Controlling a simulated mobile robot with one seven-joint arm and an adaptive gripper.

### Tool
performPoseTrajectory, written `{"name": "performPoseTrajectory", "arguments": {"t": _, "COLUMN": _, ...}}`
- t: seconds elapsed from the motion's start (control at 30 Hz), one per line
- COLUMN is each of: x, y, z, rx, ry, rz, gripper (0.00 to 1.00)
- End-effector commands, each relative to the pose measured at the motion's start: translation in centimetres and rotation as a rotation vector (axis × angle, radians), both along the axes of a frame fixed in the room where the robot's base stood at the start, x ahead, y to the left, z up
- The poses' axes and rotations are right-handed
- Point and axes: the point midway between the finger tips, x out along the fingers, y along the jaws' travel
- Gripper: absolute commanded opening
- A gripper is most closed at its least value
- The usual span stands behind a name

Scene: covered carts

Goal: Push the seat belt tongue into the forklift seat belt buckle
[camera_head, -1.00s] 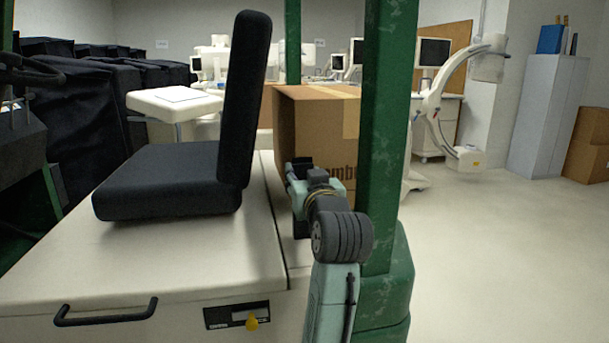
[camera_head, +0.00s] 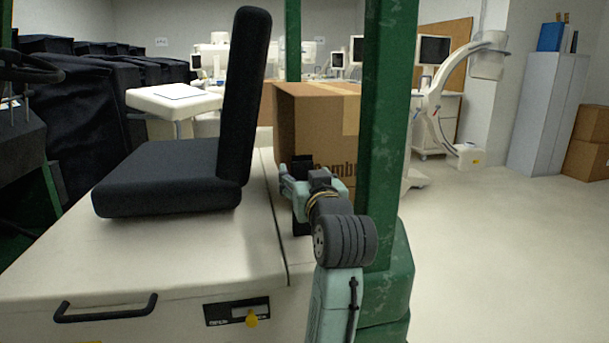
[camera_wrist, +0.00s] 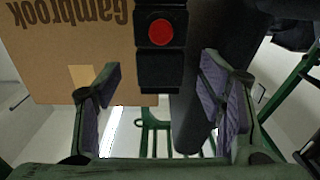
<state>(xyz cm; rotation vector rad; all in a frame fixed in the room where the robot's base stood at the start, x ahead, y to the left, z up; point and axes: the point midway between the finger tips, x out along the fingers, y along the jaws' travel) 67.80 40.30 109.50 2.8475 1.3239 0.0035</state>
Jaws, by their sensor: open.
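The black buckle with a round red button (camera_wrist: 160,32) is at the top middle of the wrist view. It lies in line with the gap between my fingers, and a finger is on either side of that gap. My gripper (camera_wrist: 162,95) is open, with nothing visibly clamped between its pads. In the head view my gripper (camera_head: 290,172) is just right of the seat backrest, in front of the cardboard box. I cannot make out the tongue in either view.
The black seat (camera_head: 165,180) stands on the white forklift cover (camera_head: 200,255). A cardboard box (camera_head: 310,120) is behind my gripper. A green post (camera_head: 385,130) rises close to the right of my arm. Open floor (camera_head: 510,260) lies to the right.

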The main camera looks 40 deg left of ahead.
Motion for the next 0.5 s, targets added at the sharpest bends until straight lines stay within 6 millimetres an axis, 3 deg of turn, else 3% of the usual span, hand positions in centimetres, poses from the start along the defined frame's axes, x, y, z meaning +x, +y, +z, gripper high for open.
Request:
{"name": "performPoseTrajectory", "arguments": {"t": 0.3, "x": -4.3, "y": -5.2, "z": 0.1, "rx": 0.002, "ry": -0.003, "rz": -0.002, "gripper": 0.63}}
{"name": "performPoseTrajectory", "arguments": {"t": 0.5, "x": -6.3, "y": -7.5, "z": 0.0, "rx": 0.002, "ry": -0.001, "rz": -0.001, "gripper": 0.63}}
